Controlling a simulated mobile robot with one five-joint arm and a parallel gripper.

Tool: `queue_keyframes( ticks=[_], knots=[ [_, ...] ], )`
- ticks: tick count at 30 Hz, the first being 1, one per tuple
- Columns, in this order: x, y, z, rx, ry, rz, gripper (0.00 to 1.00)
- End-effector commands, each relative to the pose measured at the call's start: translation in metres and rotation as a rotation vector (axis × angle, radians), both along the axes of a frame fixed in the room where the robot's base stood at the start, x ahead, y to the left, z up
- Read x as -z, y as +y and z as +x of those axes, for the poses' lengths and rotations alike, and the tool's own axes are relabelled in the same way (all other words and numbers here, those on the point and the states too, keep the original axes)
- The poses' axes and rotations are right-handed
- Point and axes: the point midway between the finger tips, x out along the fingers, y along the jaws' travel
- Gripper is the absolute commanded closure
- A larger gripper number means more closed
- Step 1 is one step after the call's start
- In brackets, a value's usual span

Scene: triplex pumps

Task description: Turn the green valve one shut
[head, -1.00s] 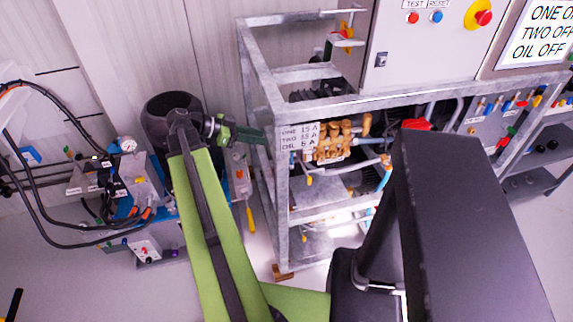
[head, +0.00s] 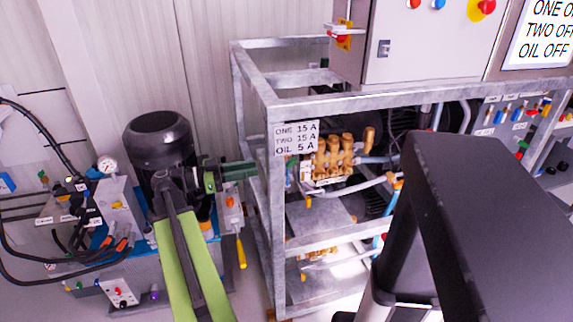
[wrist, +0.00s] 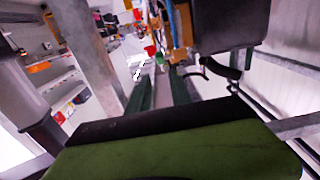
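My gripper (head: 248,172) has dark green fingers pointing right, at the left side of the grey metal rack in the head view. In the wrist view its two fingers (wrist: 160,92) stand apart with nothing between them. A small green part (wrist: 159,58) shows beyond the fingertips, beside a red one; I cannot tell whether it is green valve one. A green handle (head: 522,148) also shows on the panel at the far right of the head view, away from my gripper. No valve label is readable.
The rack (head: 265,90) carries a current sign (head: 297,138) and a brass pump head (head: 333,155). A grey control cabinet (head: 430,45) stands above. At left is a bench with hoses and a gauge (head: 107,164). Rack posts and bars are close to my gripper.

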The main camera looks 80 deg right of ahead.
Motion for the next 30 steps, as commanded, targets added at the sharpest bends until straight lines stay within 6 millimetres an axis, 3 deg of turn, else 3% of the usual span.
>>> queue_keyframes(
  ticks=[6, 13, 18, 26, 30],
  knots=[
    [0.000, -0.022, -0.053, 0.004, -0.001, 0.000, 0.75],
    [0.000, -0.043, -0.095, 0.001, -0.002, 0.001, 0.75],
    [0.001, -0.050, -0.108, -0.001, -0.002, 0.001, 0.75],
    [0.001, -0.051, -0.110, -0.002, -0.002, 0.001, 0.75],
    [0.001, -0.051, -0.110, -0.002, -0.002, 0.001, 0.89]
  ],
)
